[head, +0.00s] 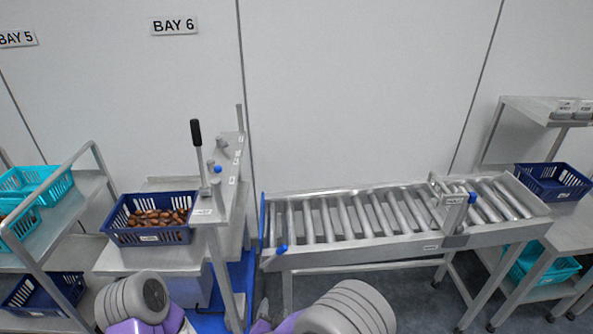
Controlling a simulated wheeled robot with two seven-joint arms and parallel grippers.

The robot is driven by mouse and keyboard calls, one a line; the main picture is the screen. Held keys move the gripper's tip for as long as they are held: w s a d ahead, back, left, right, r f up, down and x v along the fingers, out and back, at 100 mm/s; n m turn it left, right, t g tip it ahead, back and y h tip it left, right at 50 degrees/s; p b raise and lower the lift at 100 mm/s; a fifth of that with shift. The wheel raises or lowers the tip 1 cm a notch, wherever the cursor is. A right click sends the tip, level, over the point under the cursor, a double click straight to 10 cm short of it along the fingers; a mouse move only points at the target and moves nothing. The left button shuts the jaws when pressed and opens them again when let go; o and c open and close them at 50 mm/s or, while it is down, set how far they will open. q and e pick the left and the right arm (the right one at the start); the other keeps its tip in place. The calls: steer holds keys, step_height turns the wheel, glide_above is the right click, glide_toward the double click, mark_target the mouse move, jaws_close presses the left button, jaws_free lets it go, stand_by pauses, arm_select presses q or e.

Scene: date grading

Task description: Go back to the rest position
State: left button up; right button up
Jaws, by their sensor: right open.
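My right gripper (262,311) shows only as a small part at the bottom edge, below the left end of the roller conveyor. It is open, and I see nothing held in it. My left gripper is not in view. Grey ringed links of my own arms fill the bottom left and bottom middle of the head view and hide what lies behind them.
A dark blue crate (125,236) of brown dates sits on the steel bench, beside a stand with a black-handled lever (197,142). The roller conveyor (345,251) is empty. Teal crates (22,181) stand on the left rack; a blue crate (552,184) stands right.

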steer(key=s+d+f+n+g+y, duration=0.1)
steer(key=s+d+f+g, duration=0.1)
steer(key=d+f+g, duration=0.3)
steer(key=s+d+f+n+g+p, duration=0.1)
steer(key=s+d+f, duration=0.15)
steer(key=f, duration=0.35)
steer(key=s+d+f+n+g+y, duration=0.1)
steer(key=d+f+g, duration=0.2)
steer(key=d+f, duration=0.25)
steer(key=s+d+f+n+g+y, duration=0.1)
steer(key=s+d+f+g+y, duration=0.1)
steer(key=s, duration=0.8)
steer(key=shift+d+f+g, duration=0.3)
steer(key=shift+f+g, duration=0.6)
steer(key=shift+f, duration=0.05)
